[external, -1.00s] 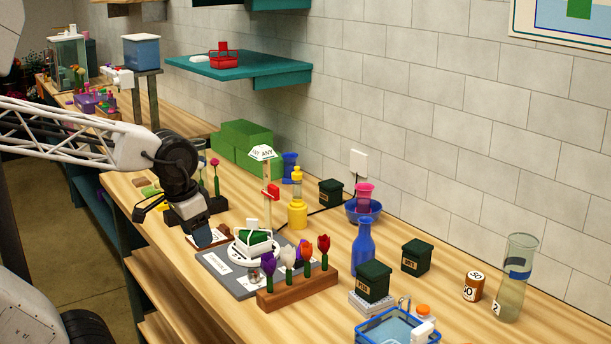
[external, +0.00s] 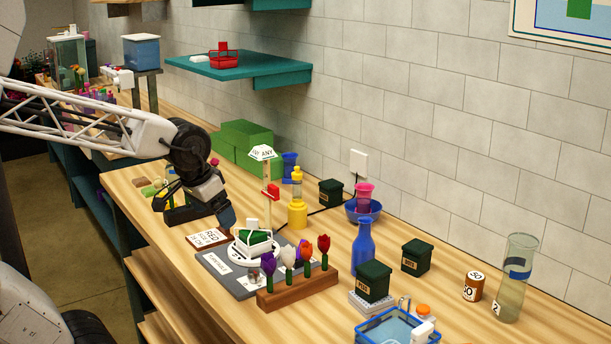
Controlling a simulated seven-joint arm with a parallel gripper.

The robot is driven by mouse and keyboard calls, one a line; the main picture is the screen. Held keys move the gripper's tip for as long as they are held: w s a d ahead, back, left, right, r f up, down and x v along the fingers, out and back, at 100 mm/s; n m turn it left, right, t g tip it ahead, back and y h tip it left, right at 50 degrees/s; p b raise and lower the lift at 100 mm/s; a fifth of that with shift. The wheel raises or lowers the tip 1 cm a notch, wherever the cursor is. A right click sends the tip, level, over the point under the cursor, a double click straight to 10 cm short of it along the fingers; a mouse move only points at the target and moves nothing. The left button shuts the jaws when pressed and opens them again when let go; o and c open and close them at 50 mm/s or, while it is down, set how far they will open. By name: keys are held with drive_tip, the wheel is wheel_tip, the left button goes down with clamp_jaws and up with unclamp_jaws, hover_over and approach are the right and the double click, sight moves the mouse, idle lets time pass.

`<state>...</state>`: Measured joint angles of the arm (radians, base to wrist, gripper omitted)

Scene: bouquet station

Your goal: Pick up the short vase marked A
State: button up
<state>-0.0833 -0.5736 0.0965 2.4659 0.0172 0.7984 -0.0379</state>
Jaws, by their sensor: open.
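No letter A is readable on any vase in this view, so I cannot tell which is the short vase marked A. Vase-like things are a short blue vase (external: 290,168) at the back, a yellow one (external: 297,213), a pink one (external: 364,197) in a blue bowl, a tall blue bottle (external: 363,248) and a tall clear glass (external: 515,280) marked 2. My gripper (external: 226,214) is open, pointing down above the left part of the bench, left of the signpost. It appears empty; its far finger is hidden.
Bare wood shows at front centre.

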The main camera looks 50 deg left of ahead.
drive_tip(key=w+a+r+n+t+y, duration=0.3)
drive_tip(key=w+a, duration=0.7)
drive_tip(key=a, duration=0.5)
drive_tip(key=w+a+r+n+t+y, duration=0.2)
drive_tip(key=w+a+n, duration=0.1)
drive_tip(key=w+a, duration=0.95)
drive_tip(key=a+y, duration=0.1)
drive_tip(key=a, duration=0.8)
drive_tip(key=a+n+t+y, duration=0.1)
drive_tip(key=a+y, duration=0.1)
drive_tip(key=a, duration=0.8)
drive_tip(key=w+a+f+t+y, duration=0.1)
drive_tip(key=a, duration=0.8)
drive_tip(key=shift+w+a+y, duration=0.1)
drive_tip(key=shift+a+y, duration=0.1)
drive_tip(key=shift+y, duration=0.1)
drive_tip(key=s+a+f+t+y, duration=0.1)
drive_tip(key=s+a, duration=0.1)
drive_tip(key=a, duration=0.4)
drive_tip(key=s+a+f+t+y, duration=0.1)
drive_tip(key=s+a+f, duration=0.1)
drive_tip(key=a, duration=0.4)
drive_tip(key=s+a+f+m+t+h, duration=0.2)
drive_tip(key=s+f, duration=0.4)
drive_tip(key=f, duration=0.5)
drive_tip(key=shift+a+t+h, duration=0.3)
drive_tip(key=shift+a+h, duration=0.2)
drive_tip(key=shift+a, duration=0.1)
